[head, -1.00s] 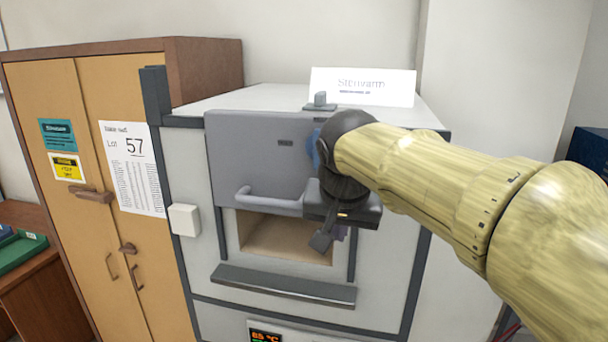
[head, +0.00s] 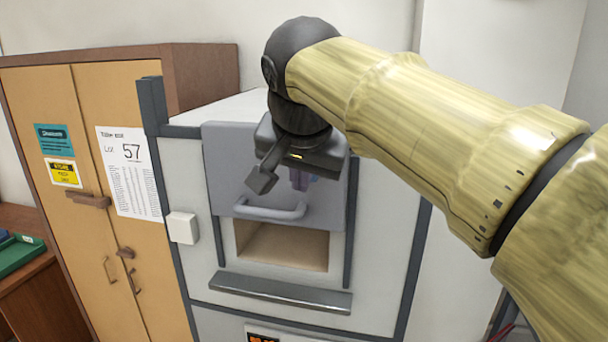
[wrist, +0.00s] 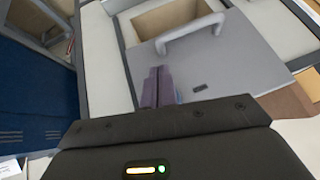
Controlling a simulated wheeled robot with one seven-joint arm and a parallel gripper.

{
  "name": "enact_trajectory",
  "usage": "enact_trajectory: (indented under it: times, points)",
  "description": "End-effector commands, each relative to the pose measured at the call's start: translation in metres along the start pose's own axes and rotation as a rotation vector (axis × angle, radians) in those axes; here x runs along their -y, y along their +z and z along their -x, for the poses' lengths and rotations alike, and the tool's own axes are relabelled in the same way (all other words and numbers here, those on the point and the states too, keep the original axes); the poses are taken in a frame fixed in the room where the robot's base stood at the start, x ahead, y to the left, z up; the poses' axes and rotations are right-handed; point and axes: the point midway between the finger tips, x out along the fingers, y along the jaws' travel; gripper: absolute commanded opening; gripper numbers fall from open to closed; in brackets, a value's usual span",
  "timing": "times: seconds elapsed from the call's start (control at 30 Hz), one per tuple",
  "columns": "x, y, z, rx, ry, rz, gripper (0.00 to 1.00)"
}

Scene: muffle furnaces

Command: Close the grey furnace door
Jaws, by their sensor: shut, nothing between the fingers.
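The grey furnace door (head: 222,168) is a flat panel with a bar handle (head: 270,211) along its lower part. It is raised, so the furnace opening (head: 283,246) shows below it. My gripper (head: 300,181) is in front of the door's upper right part, above the handle, and hides that part. In the wrist view, the shut, empty purplish fingers (wrist: 158,86) point across the door panel (wrist: 245,58), with the handle (wrist: 190,33) and the opening (wrist: 170,16) beyond them. I cannot tell whether the fingers touch the door.
A dark ledge (head: 280,291) juts out below the opening. A white box (head: 182,228) is on the furnace front, left of the opening. A wooden cabinet (head: 88,240) stands to the left. A green tray (head: 20,256) lies on a low surface at far left.

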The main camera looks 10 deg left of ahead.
Motion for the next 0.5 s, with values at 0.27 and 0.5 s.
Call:
enact_trajectory:
  times: [0.27, 0.5]
  points:
    - [0.0, -0.001, -0.047, 0.004, 0.003, -0.001, 0.0]
    - [0.0, -0.001, -0.074, 0.001, 0.001, 0.0, 0.0]
